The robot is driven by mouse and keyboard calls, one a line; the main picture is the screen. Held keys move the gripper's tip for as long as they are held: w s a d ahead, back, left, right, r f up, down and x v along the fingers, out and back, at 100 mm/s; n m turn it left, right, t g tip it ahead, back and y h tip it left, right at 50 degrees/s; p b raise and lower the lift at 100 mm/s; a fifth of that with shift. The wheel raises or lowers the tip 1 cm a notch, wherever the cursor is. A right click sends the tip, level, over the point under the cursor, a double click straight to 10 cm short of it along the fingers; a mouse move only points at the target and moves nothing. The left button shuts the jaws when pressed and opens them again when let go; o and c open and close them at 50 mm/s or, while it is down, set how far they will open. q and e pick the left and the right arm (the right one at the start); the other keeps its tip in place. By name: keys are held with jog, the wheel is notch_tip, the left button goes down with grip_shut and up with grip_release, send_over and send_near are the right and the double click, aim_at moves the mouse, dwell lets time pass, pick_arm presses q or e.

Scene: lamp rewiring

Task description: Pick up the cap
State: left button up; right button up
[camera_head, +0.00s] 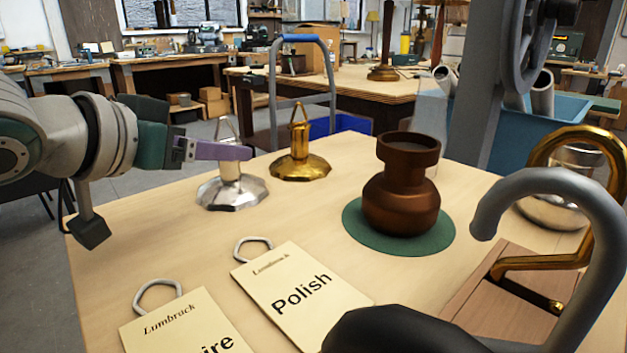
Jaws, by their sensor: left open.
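Two caps stand on the wooden table. The silver cap (231,193) has a faceted base and a loop on top. The brass cap (300,167) is of like shape and stands just behind it to the right. My left gripper (243,152) comes in from the left, its purple finger level. It crosses the silver cap's neck in the picture and hides part of it. I cannot tell whether the jaws are around the neck or only in front of it. The gripper is open. My right gripper does not show.
A brown vase-like body (402,195) stands on a green round mat (351,222). Two tags, one reading "Polish" (300,295), lie at the front. Grey (600,230) and brass (530,262) curved tubes stand at the right. A dark rounded shape (400,332) covers the bottom edge.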

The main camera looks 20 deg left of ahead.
pick_arm(q)
jog(key=shift+b+x, duration=0.9)
jog(key=shift+x, duration=2.2)
jog(key=shift+f, duration=0.1)
jog(key=shift+c, duration=0.3)
grip_shut()
